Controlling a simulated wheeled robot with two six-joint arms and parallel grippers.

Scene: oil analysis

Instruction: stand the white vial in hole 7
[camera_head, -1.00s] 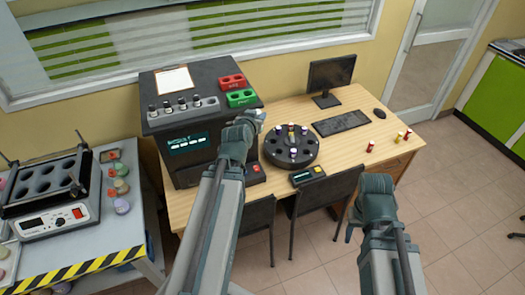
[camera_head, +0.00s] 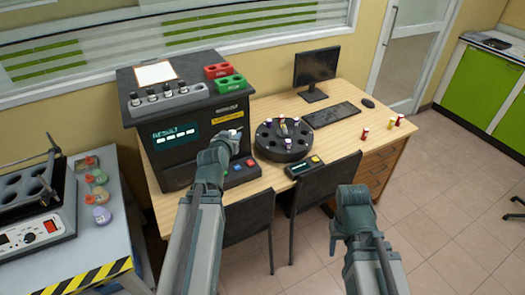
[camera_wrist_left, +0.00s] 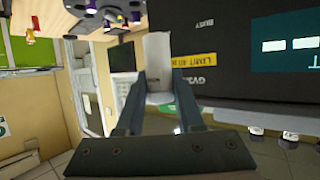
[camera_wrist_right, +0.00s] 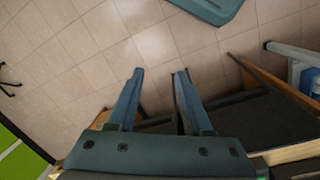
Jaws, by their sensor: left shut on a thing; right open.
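My left gripper (camera_head: 230,140) is shut on the white vial (camera_wrist_left: 158,55), which stands out between its fingers in the left wrist view. In the head view this gripper is in front of the dark analyser (camera_head: 185,125), left of the round black carousel (camera_head: 283,152). The carousel has a ring of holes, and several small capped vials stand in it. I cannot read hole numbers, so I cannot tell which is hole 7. My right gripper (camera_wrist_right: 156,75) is open and empty, above the floor in front of the desk.
A small keypad box (camera_head: 303,166) lies in front of the carousel. A monitor (camera_head: 315,68) and keyboard (camera_head: 331,114) stand behind and right. Several loose vials stand near the desk's right edge. Black chairs (camera_head: 327,183) are at the desk front. Red (camera_head: 217,71) and green racks top the analyser.

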